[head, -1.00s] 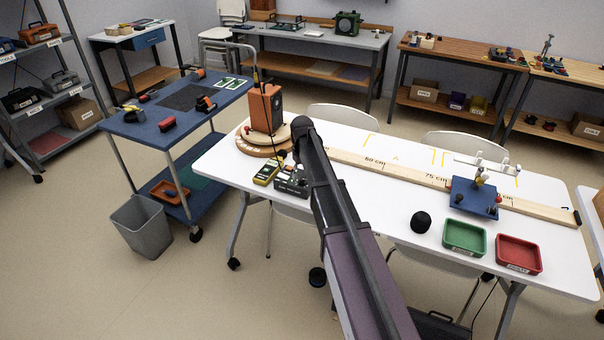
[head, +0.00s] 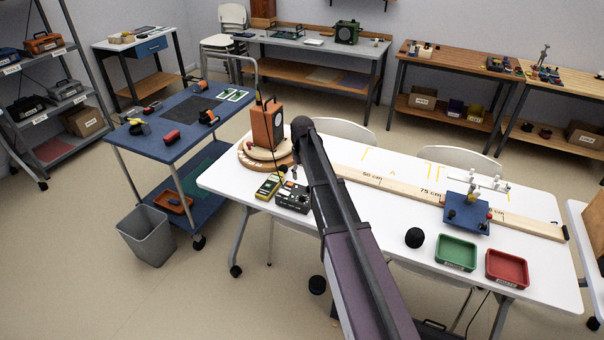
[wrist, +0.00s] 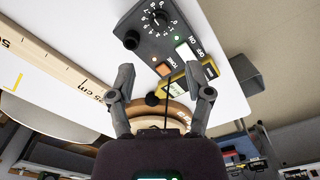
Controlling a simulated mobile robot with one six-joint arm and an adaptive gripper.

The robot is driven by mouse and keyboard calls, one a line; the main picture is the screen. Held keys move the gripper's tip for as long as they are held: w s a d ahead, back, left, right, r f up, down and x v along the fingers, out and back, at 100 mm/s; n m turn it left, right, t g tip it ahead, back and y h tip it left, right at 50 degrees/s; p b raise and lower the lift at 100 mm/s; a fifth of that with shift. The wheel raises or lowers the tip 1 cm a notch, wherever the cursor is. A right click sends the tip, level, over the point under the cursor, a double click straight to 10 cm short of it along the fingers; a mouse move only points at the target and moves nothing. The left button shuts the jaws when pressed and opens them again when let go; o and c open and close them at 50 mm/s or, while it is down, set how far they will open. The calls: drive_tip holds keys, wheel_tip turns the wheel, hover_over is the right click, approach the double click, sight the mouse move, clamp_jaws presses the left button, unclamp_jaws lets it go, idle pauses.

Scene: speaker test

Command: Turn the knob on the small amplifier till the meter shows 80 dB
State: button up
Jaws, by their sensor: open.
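The small amplifier (head: 292,197) is a dark grey box at the table's left front edge. In the wrist view its panel (wrist: 152,50) shows a knob with a numbered dial (wrist: 160,19), a plain black knob (wrist: 131,39), a white and an orange button. The yellow meter (head: 269,187) lies beside it; its reading is too small to make out. In the wrist view only part of the meter (wrist: 197,78) shows, by the right finger. My gripper (wrist: 165,84) is open and empty, its fingers apart from both knobs. In the head view my arm hides most of it.
An orange speaker (head: 267,126) stands on a round wooden turntable behind the amplifier. A long marked rail (head: 400,186) crosses the table to a blue stand (head: 466,215). A black ball-like object (head: 414,237), a green tray (head: 456,253) and a red tray (head: 507,268) are at right.

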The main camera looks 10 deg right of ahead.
drive_tip(key=s+r+m+p, duration=0.1)
drive_tip(key=s+r+p, duration=0.3)
drive_tip(key=s, duration=0.8)
drive_tip(key=s+r+m+p, duration=0.2)
drive_tip(key=s+r+p, duration=0.3)
drive_tip(key=s, duration=0.7)
drive_tip(key=shift+s+r, duration=0.2)
drive_tip(key=shift+r, duration=0.15)
drive_tip(key=shift+m, duration=0.4)
drive_tip(key=s, duration=0.5)
idle(1.7)
